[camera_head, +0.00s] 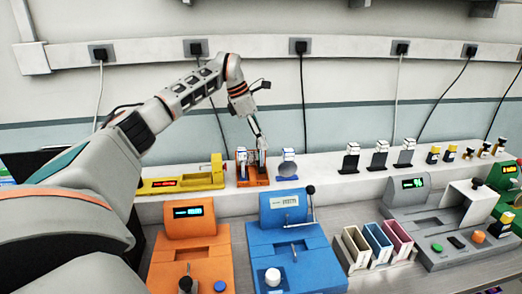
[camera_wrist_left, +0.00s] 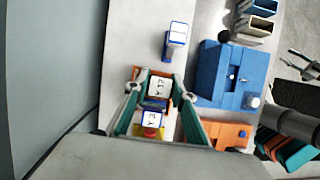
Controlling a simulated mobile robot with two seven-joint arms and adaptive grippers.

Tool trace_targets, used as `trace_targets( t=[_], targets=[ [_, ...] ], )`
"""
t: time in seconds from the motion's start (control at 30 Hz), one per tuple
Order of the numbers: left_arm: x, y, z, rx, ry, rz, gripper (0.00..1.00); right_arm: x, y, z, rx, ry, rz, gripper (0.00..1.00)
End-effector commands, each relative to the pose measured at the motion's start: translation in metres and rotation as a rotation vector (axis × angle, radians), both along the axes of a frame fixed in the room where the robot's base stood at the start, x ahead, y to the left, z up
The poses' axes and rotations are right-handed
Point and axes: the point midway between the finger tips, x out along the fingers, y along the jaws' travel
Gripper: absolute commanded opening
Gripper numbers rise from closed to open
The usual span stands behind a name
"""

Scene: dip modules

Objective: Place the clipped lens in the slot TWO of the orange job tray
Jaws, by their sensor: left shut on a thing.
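The orange job tray (camera_head: 253,181) stands on the back shelf. My left gripper (camera_head: 262,156) is above its right part, pointing down. In the left wrist view the gripper (camera_wrist_left: 158,88) is shut on a clipped lens (camera_wrist_left: 159,86), whose white-topped clip reads about "Y 17". The held lens is at the tray, but I cannot tell whether it is seated. Another white-and-blue clipped piece (camera_head: 241,158) stands in the tray's left part; its label (camera_wrist_left: 152,119) is hard to read. The slot numbers cannot be read.
A round lens in a blue-white clip (camera_head: 287,166) stands just right of the tray. A yellow device (camera_head: 190,180) is to its left. Orange (camera_head: 190,245) and blue (camera_head: 290,230) machines stand in front. Several dark clipped pieces (camera_head: 380,157) stand farther right along the shelf.

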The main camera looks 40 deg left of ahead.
Motion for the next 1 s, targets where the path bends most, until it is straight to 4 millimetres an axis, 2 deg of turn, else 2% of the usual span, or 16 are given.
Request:
trace_targets(
  t=[0.2,0.3,0.7,0.73,0.77,1.0],
  targets=[
    [-0.001,0.000,-0.028,0.000,0.002,-0.002,0.00,0.002,-0.001,0.002,0.000,-0.003,0.000,0.40],
    [0.000,0.000,-0.036,0.001,0.001,0.000,0.00,0.001,-0.001,0.002,-0.002,-0.003,0.000,0.40],
    [0.000,0.000,-0.041,0.000,0.001,0.000,0.00,0.000,-0.005,0.000,-0.011,0.000,0.004,0.40],
    [0.000,0.000,-0.041,0.000,0.001,0.000,0.32,0.000,-0.005,0.000,-0.011,0.000,0.004,0.40],
    [0.000,0.000,-0.040,0.001,0.001,0.000,0.40,0.000,-0.005,0.000,-0.011,0.000,0.004,0.40],
    [0.000,0.000,-0.040,0.001,0.001,0.000,0.41,-0.001,-0.005,-0.001,-0.011,0.001,0.003,0.40]
  ],
)
